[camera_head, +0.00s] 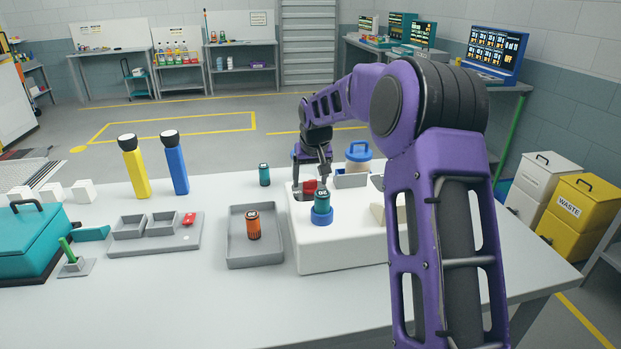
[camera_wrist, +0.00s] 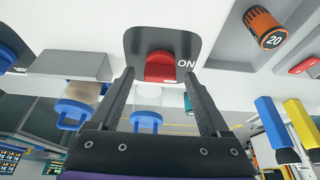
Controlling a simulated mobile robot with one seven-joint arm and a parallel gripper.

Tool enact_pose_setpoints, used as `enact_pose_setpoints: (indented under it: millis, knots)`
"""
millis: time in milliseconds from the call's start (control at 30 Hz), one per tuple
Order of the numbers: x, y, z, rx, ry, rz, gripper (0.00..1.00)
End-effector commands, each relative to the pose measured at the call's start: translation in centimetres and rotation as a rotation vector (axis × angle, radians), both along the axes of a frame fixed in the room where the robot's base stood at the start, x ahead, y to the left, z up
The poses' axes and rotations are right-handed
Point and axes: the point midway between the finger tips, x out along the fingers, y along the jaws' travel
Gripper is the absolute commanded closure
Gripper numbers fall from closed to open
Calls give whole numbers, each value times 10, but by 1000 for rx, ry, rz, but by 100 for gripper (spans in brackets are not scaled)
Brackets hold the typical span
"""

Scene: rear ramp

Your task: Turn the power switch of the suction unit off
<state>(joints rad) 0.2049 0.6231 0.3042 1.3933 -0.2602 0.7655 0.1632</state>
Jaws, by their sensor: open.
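The suction unit (camera_head: 340,258) is a white box on the right half of the table. Its red power switch (camera_wrist: 160,66) sits on a dark plate (camera_wrist: 185,40) with the word ON printed beside it. In the head view the switch (camera_head: 309,187) is partly hidden by my gripper (camera_head: 311,176). In the wrist view my open gripper (camera_wrist: 158,78) has its two fingers on either side of the switch. The fingers look apart from it, and I cannot tell whether they touch it.
To the left, a grey tray (camera_head: 237,262) holds an orange can (camera_head: 253,224). Yellow (camera_head: 134,170) and blue (camera_head: 175,168) flashlights stand further left. The table front is clear.

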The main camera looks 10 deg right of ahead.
Motion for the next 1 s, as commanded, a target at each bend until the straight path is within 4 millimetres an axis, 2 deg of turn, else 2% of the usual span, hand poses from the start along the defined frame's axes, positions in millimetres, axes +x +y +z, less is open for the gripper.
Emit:
enact_pose_setpoints:
  millis: [67,500,767,1000]
  knots:
    - [0,0,0,0,0,0,22]
    - [0,0,0,0,0,0,100]
    - [0,0,0,-1,0,-18,100]
    - [0,2,0,-2,-2,-123,100]
